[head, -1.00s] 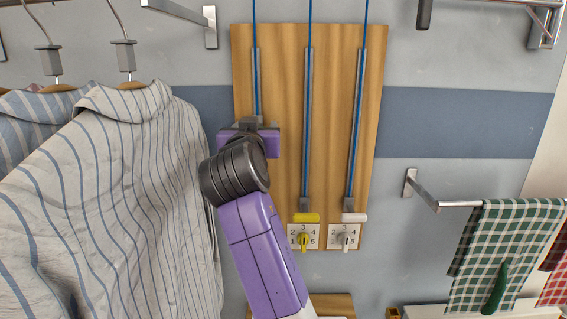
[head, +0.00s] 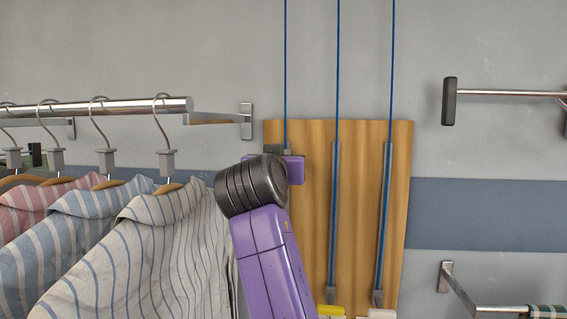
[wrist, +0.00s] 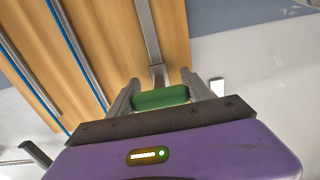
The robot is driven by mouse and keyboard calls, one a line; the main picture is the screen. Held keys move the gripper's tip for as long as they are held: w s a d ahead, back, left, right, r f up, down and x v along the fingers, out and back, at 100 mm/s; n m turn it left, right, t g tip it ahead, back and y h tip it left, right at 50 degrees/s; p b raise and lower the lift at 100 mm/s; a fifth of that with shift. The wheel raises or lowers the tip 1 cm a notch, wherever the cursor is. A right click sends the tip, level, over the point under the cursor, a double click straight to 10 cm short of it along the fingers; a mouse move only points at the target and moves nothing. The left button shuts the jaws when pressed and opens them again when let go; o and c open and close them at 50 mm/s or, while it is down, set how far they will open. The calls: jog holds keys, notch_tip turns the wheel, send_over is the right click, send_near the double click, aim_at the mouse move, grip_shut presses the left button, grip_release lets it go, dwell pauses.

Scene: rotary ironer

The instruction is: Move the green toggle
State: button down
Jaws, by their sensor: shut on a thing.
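The green toggle (wrist: 160,98) shows in the wrist view between the two fingers of my gripper (wrist: 163,96), which is shut on it. It joins a grey slider (wrist: 158,75) at one end of a metal rail on the wooden board (wrist: 80,25). In the head view my gripper (head: 274,170) is at the upper left of the board (head: 352,134), near the top of the left rail. The green toggle is hidden there behind my arm. A blue cord (head: 285,75) runs straight up from that spot.
A yellow toggle (head: 330,311) and a white toggle (head: 381,314) sit low on the other two rails. Striped shirts (head: 150,250) hang from a metal bar (head: 110,108) close on the left. A wall bar (head: 500,93) is at the right.

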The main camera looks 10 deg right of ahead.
jog(key=shift+c, duration=2.4)
grip_release()
jog(key=shift+r, duration=0.45)
jog(key=shift+o, duration=0.2)
jog(key=shift+f, duration=0.15)
jog(key=shift+s+a+f, duration=0.1)
jog(key=shift+s+a, duration=0.05)
jog(key=shift+s, duration=0.15)
jog(key=b+v, duration=0.3)
jog(key=v, duration=0.4)
